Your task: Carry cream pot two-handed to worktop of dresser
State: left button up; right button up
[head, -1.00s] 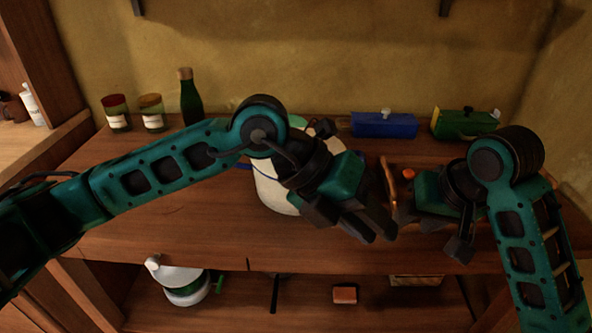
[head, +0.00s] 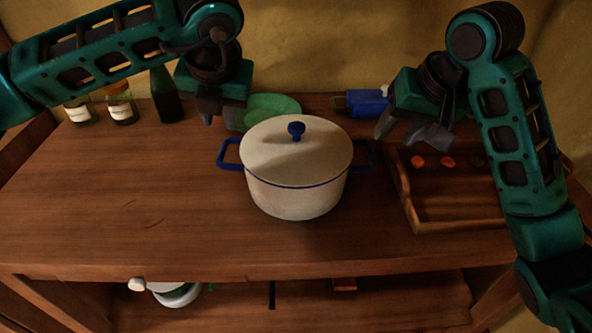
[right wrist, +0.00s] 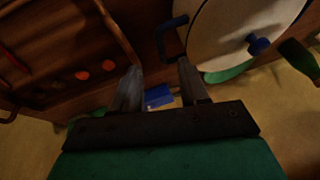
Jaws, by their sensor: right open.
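The cream pot (head: 296,175) stands upright on the wooden worktop (head: 150,215) in the head view, its lid on with a blue knob. Its left handle (head: 228,155) is in clear view and its right blue handle (head: 366,156) lies in shade. My left gripper (head: 217,115) hangs behind and left of the pot, apart from it; its fingers are too dark to judge the gap. My right gripper (head: 412,132) is right of the pot, above the tray. In the right wrist view its fingers (right wrist: 160,90) are apart and empty, close to a blue pot handle (right wrist: 170,38).
A wooden tray (head: 455,213) with red round things stands right of the pot. A green bowl (head: 270,106) is behind the pot. A blue box (head: 366,102), two jars and a dark bottle (head: 165,95) line the back. The worktop's front left is clear.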

aim_at(223, 147)
pick_arm(q)
jog(key=x, duration=1.2)
jog(key=shift+w+f, duration=0.2)
jog(key=shift+f, duration=0.15)
pick_arm(e)
jog(key=x, duration=1.2)
jog(key=shift+w+f, duration=0.2)
jog(key=shift+f, duration=0.15)
pick_arm(q)
jog(key=shift+c, duration=0.2)
pick_arm(e)
jog(key=shift+c, duration=0.2)
pick_arm(q)
grip_shut()
pick_arm(e)
jog(key=c, duration=0.5)
grip_shut()
pick_arm(q)
jog(key=shift+w+r, duration=0.1)
jog(key=shift+r, duration=0.15)
pick_arm(e)
jog(key=shift+w+a+r, duration=0.1)
jog(key=shift+r, duration=0.15)
